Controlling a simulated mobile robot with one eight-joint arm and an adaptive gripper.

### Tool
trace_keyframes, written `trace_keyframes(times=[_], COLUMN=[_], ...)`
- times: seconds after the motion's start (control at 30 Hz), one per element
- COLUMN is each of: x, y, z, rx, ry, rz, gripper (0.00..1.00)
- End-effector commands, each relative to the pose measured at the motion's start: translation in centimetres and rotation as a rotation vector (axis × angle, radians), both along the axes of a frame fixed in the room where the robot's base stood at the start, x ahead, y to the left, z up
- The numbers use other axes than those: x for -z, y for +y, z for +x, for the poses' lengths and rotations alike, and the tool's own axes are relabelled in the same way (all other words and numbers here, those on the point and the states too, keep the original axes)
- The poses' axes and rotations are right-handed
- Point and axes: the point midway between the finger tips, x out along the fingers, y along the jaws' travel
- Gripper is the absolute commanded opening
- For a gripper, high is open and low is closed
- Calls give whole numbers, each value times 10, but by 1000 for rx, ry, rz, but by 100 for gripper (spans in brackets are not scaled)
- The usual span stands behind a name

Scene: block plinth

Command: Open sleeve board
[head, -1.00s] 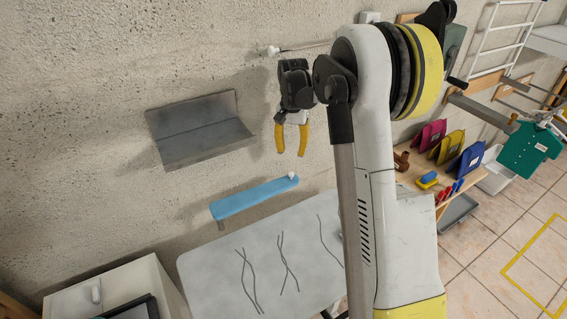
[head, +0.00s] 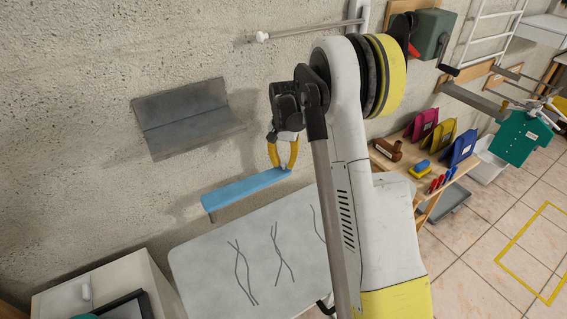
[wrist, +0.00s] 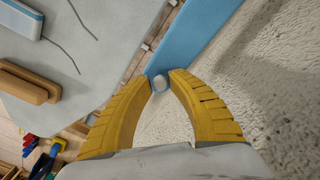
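The sleeve board (head: 247,188) is a long light-blue board low against the rough wall, above the pale padded table. Its blue surface also fills the top middle of the wrist view (wrist: 200,32). My gripper (head: 282,167) has curved yellow fingers and reaches down at the board's right end.
A grey metal ledge (head: 188,120) juts from the wall above the board. A pale padded table (head: 235,255) with dark wavy lines lies below. A white cabinet (head: 95,290) stands lower left. A wooden bench (head: 400,165) with coloured holders is at right. Tiled floor is open far right.

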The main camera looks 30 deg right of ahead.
Motion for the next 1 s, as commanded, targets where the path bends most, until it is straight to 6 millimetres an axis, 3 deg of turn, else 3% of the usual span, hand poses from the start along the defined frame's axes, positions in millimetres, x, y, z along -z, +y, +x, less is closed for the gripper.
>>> trace_keyframes(times=[0.07, 0.33, 0.53, 0.67, 1.0], x=[0, 0, 0, 0, 0], y=[0, 0, 0, 2, 24], z=[0, -2, -19, -41, -121], rx=[0, 9, 68, 146, 449], ry=[0, 0, 0, 0, 0], rz=[0, 0, 0, 0, 0], gripper=[0, 0, 0, 0, 0])
